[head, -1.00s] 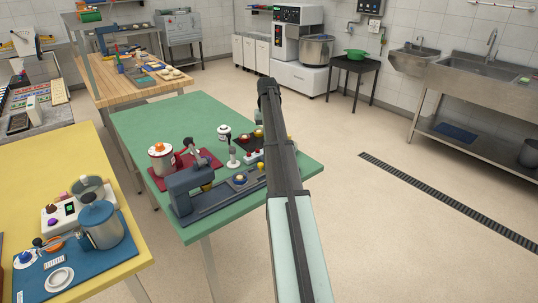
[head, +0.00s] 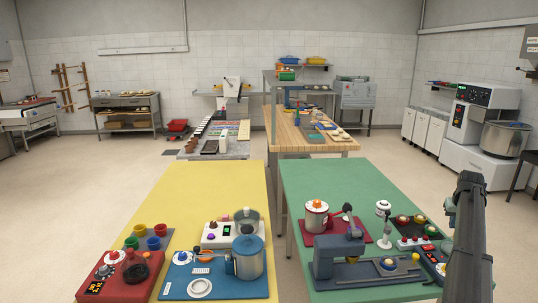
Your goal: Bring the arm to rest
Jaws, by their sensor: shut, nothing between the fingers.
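My arm (head: 469,235) rises at the right side of the head view, a dark link standing nearly upright in front of the green table's right edge. A small grey-green part of my arm (head: 450,215) shows just left of its upper end. My gripper's fingers are not visible; the arm itself hides what is beyond it. Nothing is seen hanging from the arm.
A yellow table (head: 210,190) stands left with more devices. Open floor (head: 90,210) lies far left.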

